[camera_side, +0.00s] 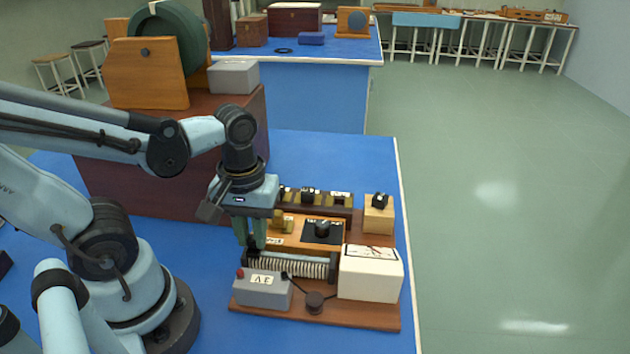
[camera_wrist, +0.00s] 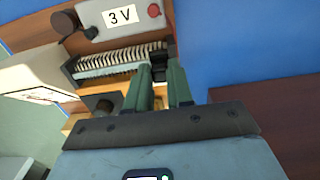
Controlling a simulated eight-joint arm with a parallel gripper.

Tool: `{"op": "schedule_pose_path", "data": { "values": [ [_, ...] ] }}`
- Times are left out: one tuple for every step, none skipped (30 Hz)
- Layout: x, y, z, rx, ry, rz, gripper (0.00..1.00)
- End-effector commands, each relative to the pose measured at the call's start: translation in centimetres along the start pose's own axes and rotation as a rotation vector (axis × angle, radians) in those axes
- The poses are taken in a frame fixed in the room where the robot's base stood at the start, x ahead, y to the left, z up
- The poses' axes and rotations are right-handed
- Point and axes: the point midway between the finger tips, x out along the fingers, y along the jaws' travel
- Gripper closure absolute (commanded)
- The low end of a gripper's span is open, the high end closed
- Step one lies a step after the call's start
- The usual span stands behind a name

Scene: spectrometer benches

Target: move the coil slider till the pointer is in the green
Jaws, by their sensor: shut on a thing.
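The coil (camera_side: 300,268) is a ribbed, pale winding on a wooden base, between dark end blocks; it also shows in the wrist view (camera_wrist: 110,60). A black slider (camera_wrist: 160,68) sits at one end of it, at the left end in the side view. My gripper (camera_side: 252,246) points down there, its green fingers shut on the slider; the fingers also show in the wrist view (camera_wrist: 161,70). The fingers partly hide the slider. The pointer's dial is on the white meter box (camera_side: 370,275), right of the coil in the side view. The pointer's place against any green band is too small to tell.
A grey 3 V box (camera_side: 262,290) stands in front of the coil, with a dark round knob (camera_side: 315,301) beside it. Behind the coil are a black switch panel (camera_side: 322,232) and a wooden block (camera_side: 379,215). Blue bench (camera_side: 340,160) is clear behind.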

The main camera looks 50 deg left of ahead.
Motion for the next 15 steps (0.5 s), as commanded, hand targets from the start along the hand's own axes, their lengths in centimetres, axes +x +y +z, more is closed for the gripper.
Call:
{"op": "schedule_pose_path", "data": {
  "values": [
    [0.0, 0.0, 0.0, 0.000, 0.000, 0.000, 1.00],
    [0.0, 0.1, 0.0, 0.000, 0.000, 0.000, 1.00],
    [0.0, 0.2, 0.0, 0.001, 0.000, 0.000, 1.00],
    [0.0, 0.3, 0.0, 0.002, 0.000, 0.000, 1.00],
    [-0.1, 0.5, 0.0, 0.003, 0.000, 0.000, 1.00],
    [-0.1, 0.9, -0.1, 0.003, 0.000, 0.000, 1.00],
    [-0.1, 1.2, -0.1, 0.004, 0.000, 0.000, 1.00],
    [-0.1, 1.6, -0.1, 0.005, 0.000, 0.000, 1.00],
    [-0.1, 2.2, -0.1, 0.005, 0.000, 0.000, 1.00],
    [-0.1, 2.6, -0.1, 0.006, 0.000, 0.000, 1.00],
    [-0.1, 3.0, -0.1, 0.006, 0.000, 0.001, 1.00],
    [-0.1, 3.6, -0.1, 0.006, 0.000, 0.001, 1.00],
    [-0.1, 4.1, -0.1, 0.006, 0.000, 0.001, 1.00],
    [-0.1, 4.5, -0.1, 0.005, 0.000, 0.001, 1.00],
    [-0.1, 5.1, -0.1, 0.006, 0.000, 0.001, 1.00]
  ]
}}
